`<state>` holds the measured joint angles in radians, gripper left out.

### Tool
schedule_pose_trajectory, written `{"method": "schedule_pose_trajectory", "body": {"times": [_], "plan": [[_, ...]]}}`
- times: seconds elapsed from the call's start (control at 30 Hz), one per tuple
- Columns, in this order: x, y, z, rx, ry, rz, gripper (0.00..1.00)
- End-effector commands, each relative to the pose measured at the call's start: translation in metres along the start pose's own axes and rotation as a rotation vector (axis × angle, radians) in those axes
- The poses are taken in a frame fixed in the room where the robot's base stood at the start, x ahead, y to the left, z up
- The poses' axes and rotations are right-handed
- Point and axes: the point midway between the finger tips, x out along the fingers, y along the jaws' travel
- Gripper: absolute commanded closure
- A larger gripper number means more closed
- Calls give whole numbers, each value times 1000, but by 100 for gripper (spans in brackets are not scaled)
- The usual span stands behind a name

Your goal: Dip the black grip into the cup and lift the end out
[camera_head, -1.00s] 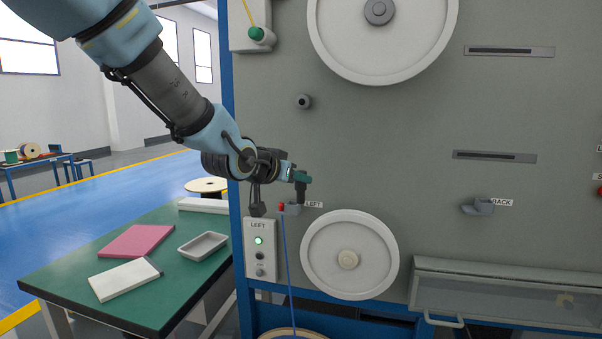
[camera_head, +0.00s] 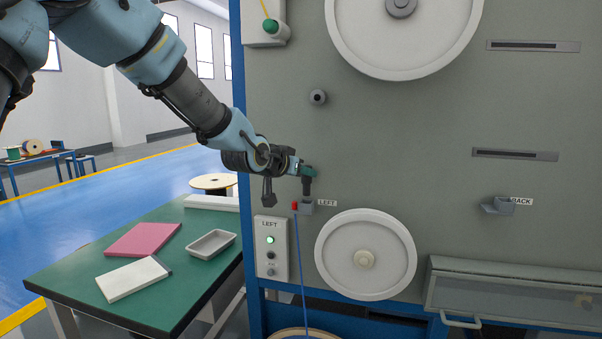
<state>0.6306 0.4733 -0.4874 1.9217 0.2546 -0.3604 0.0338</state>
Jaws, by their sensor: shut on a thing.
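My gripper (camera_head: 305,171) is at the end of my arm, in front of the grey machine panel. It is shut on the black grip (camera_head: 307,186), a short dark piece that hangs upright below the fingers. The small grey cup (camera_head: 306,208) is fixed to the panel beside the LEFT label. The lower end of the grip is just above the cup's mouth in the picture. I cannot tell if its tip is inside the rim. A red cable end (camera_head: 294,206) with a blue cable (camera_head: 300,260) hangs at the cup's left side.
A LEFT control box (camera_head: 271,250) with a green light is below left of the cup. A white wheel (camera_head: 366,255) is below right. A second cup (camera_head: 502,205) is by the BACK label. A green table (camera_head: 185,285) holds a grey tray (camera_head: 212,244).

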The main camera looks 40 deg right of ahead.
Motion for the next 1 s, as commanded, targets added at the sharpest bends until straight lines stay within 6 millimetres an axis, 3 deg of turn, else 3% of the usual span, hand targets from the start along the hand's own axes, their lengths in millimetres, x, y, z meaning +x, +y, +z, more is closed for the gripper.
{"method": "schedule_pose_trajectory", "body": {"times": [1.0], "plan": [[2, 0, 2, 0, 1, 1, 100]]}}
